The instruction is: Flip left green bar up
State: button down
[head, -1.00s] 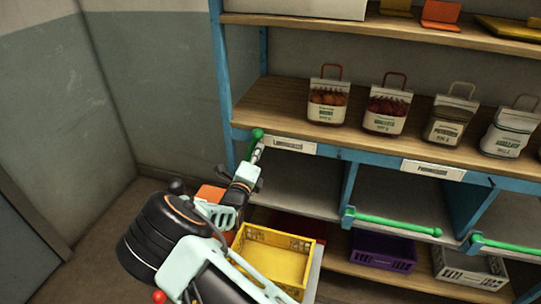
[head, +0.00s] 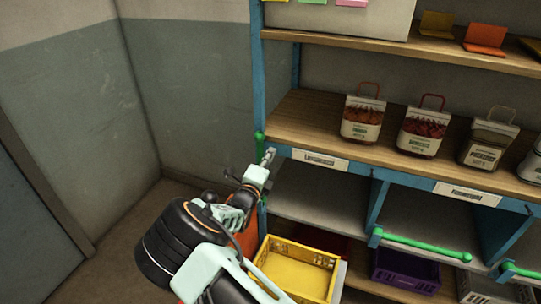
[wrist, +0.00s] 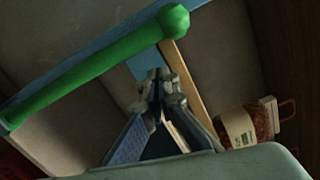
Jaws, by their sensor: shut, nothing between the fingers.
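The left green bar (head: 261,148) shows at the left blue post of the shelf, left of my gripper. It appears to stand roughly upright along the post, with its round knob at the top; my arm hides part of its lower end. In the wrist view the bar (wrist: 95,72) runs from the left edge up to its knob near the top middle. My gripper (head: 268,157) is shut and empty, just right of the bar. In the wrist view the fingertips (wrist: 160,88) sit below the knob, apart from the bar in the picture.
More green bars (head: 425,246) lie level across the lower compartments to the right. Several labelled sacks (head: 362,119) stand on the wooden shelf. A yellow crate (head: 262,262) and a purple crate (head: 406,272) are below. The floor (head: 130,235) on the left is clear.

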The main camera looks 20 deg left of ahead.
jog(key=shift+r, duration=0.1)
notch_tip(320, 180, up, 10)
dwell(0.7)
